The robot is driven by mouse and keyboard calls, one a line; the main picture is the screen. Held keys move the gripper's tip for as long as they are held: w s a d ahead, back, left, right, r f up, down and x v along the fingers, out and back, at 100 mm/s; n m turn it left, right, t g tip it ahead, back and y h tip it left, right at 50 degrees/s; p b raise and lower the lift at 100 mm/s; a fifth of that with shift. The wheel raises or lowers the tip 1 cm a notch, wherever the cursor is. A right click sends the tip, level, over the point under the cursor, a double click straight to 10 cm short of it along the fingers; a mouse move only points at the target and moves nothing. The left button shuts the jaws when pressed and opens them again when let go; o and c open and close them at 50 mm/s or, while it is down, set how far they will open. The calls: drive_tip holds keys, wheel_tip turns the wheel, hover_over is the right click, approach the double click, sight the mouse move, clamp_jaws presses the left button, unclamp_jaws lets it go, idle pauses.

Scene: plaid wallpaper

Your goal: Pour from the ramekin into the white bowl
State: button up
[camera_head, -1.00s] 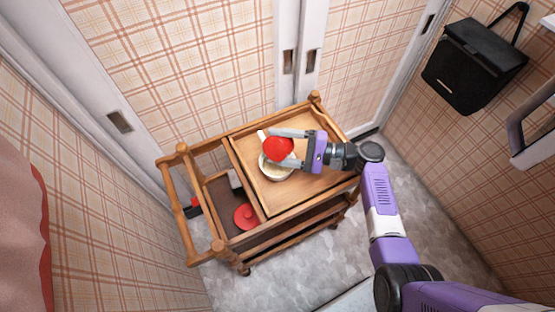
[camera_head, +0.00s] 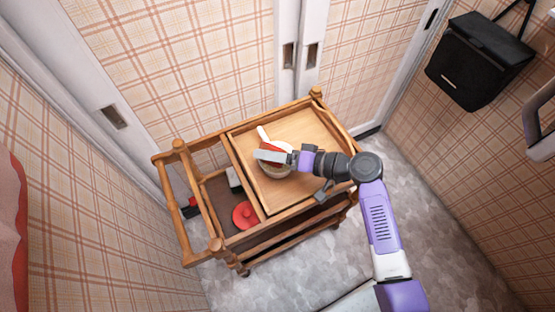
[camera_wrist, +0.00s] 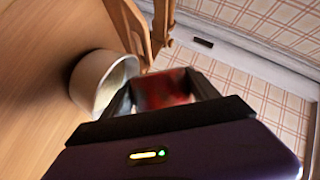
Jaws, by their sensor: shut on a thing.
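The ramekin (camera_head: 273,146) is small and red. My gripper (camera_head: 270,156) is shut on it and has rolled so that one finger hides most of the ramekin in the head view. The ramekin also shows between the fingers in the wrist view (camera_wrist: 163,88), blurred. In the wrist view the bowl (camera_wrist: 92,85) is just left of the fingers. The ramekin looks tipped over the bowl. I cannot tell whether anything is flowing out.
The wooden cart (camera_head: 310,185) has a raised rim around its top. A red round lid-like thing (camera_head: 245,215) lies in the lower left section. A black bag (camera_head: 478,65) hangs on the right wall.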

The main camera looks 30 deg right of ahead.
drive_tip(key=shift+a+r+n, duration=0.1)
drive_tip(key=shift+r+n, duration=0.1)
drive_tip(key=shift+n, duration=0.3)
drive_tip(key=shift+s+a+f+n+t+h+b, duration=0.3)
drive_tip(key=shift+f+n+h+b, duration=0.1)
drive_tip(key=shift+n+h+b, duration=0.35)
drive_tip(key=shift+s+a+f+n+t+h+b, duration=0.15)
drive_tip(key=shift+s+a+n+t+h+b, duration=0.3)
drive_tip(key=shift+a+n+b, duration=0.45)
drive_tip(key=shift+s+a+f+n+t+h+b, duration=0.2)
drive_tip(key=shift+s+a+n+b, duration=0.3)
drive_tip(key=shift+a+n+b, duration=0.5)
drive_tip(key=shift+s+a+f+n+t+h+b, duration=0.1)
drive_tip(key=shift+s+a+n+t+h+b, duration=0.35)
drive_tip(key=shift+n+b, duration=0.5)
